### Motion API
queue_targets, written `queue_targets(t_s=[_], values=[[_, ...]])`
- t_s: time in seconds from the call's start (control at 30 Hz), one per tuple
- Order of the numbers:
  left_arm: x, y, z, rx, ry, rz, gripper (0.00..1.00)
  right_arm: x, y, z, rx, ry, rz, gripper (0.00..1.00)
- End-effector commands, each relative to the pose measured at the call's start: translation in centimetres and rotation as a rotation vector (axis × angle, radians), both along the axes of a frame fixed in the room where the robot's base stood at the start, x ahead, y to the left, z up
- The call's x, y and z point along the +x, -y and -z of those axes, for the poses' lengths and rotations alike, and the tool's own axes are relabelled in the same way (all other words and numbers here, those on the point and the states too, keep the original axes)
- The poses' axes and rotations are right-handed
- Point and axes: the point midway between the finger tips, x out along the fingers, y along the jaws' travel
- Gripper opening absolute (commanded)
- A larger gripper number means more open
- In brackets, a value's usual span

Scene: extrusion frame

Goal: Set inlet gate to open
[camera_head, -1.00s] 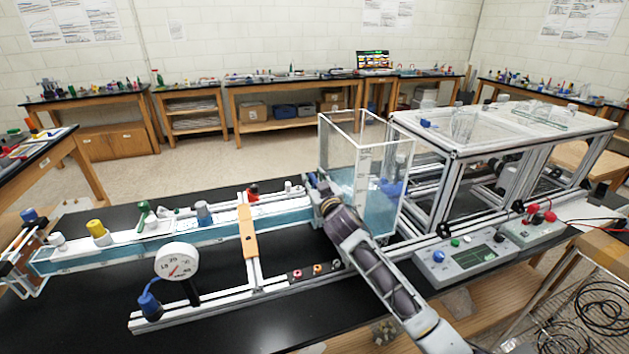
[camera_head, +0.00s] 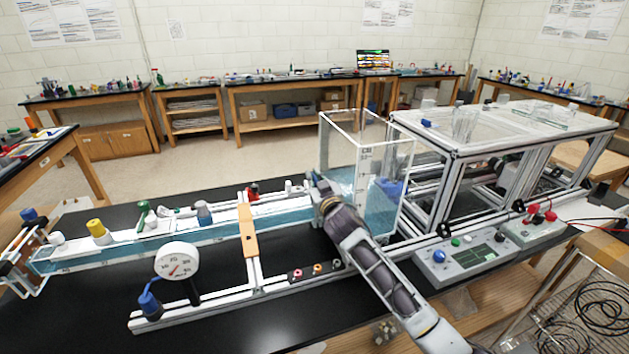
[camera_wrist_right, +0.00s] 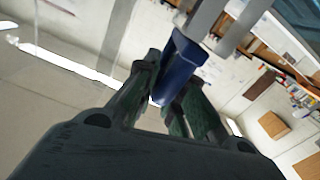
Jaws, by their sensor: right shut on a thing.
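My right gripper (camera_head: 317,186) reaches the right end of the long water channel (camera_head: 180,243), beside the clear tank (camera_head: 382,150). In the right wrist view, its two dark fingers (camera_wrist_right: 168,98) are shut on a blue handle (camera_wrist_right: 183,58), with grey bars just beyond it. The handle appears to belong to the inlet gate; in the head view my wrist mostly hides it, and the gate's position cannot be told. My left gripper is not in view.
A round dial gauge (camera_head: 177,262) and an orange crosspiece (camera_head: 247,231) stand along the channel. A grey control box (camera_head: 468,256) with knobs lies right of my right arm. An extrusion frame (camera_head: 445,190) stands behind. The black bench top is bare at the front left.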

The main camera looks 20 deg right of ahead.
Motion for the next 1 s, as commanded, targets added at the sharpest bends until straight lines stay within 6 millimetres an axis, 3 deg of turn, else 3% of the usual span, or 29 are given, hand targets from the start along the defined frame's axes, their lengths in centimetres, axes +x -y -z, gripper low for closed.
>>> queue_targets(t_s=[0.17, 0.7, 1.0], values=[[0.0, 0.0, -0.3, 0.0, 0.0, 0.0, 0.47, -0.1, -0.1, 0.0, -0.002, -0.006, -0.001, 0.0], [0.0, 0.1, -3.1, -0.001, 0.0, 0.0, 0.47, 0.0, 0.0, -4.0, -0.001, -0.001, -0.001, 0.0], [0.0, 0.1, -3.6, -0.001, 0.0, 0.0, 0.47, 0.0, 0.0, -4.9, -0.002, 0.001, 0.0, 0.0]])
